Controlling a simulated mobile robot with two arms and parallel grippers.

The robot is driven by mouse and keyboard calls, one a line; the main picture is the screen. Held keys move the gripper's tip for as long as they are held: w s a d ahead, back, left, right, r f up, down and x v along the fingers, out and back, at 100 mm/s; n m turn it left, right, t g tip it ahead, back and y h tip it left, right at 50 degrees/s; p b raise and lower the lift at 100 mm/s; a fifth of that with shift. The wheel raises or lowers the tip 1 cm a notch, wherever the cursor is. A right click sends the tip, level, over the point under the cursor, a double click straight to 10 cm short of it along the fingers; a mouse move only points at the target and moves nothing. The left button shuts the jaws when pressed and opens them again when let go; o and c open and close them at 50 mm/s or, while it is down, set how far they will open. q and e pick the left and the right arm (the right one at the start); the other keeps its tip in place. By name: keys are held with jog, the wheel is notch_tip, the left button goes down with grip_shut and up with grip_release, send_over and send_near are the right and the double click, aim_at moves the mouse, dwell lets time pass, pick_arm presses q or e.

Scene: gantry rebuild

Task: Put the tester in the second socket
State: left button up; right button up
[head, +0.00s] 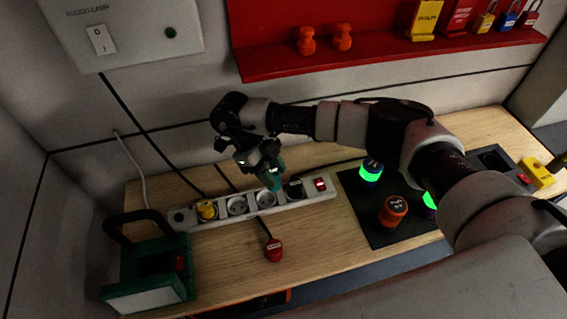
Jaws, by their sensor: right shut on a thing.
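The tester (276,180) is a small teal block. My right gripper (262,165) is shut on it, with the tester pointing down over the right half of the white power strip (222,217). The strip lies on the wooden bench. A yellow plug (207,210) sits toward its left end. To its right are two empty-looking round sockets (237,205), the right one (266,199) just below and left of the tester. A black plug (293,189) follows, then a lit red switch (320,184). Whether the tester touches the strip is unclear. My left gripper is out of view.
A red plug (274,251) on a cord lies in front of the strip. A green work lamp (150,267) stands at front left. A dark mat (371,232) holds an orange knob (393,211) and green-lit items (371,171). A red shelf (390,57) carries padlocks above.

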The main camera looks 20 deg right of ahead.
jog(key=a+m+t+y+p, duration=0.15)
jog(key=a+m+y, duration=0.35)
jog(key=m, duration=0.6)
jog(key=a+m+y+p, duration=0.2)
jog(key=a+m+y, duration=0.25)
jog(key=m, duration=0.55)
jog(key=shift+y, duration=0.45)
notch_tip(320, 180, down, 5)
jog(key=b, duration=0.4)
jog(key=shift+s+f+b, duration=0.1)
jog(key=shift+f+b, duration=0.1)
jog(key=shift+b, duration=0.2)
jog(key=shift+d+r+p, duration=0.1)
jog(key=shift+p, duration=0.45)
jog(key=shift+f+b, duration=0.4)
jog(key=shift+f, duration=0.25)
jog(key=o, duration=0.7)
jog(key=shift+c, duration=0.2)
jog(key=shift+r, duration=0.1)
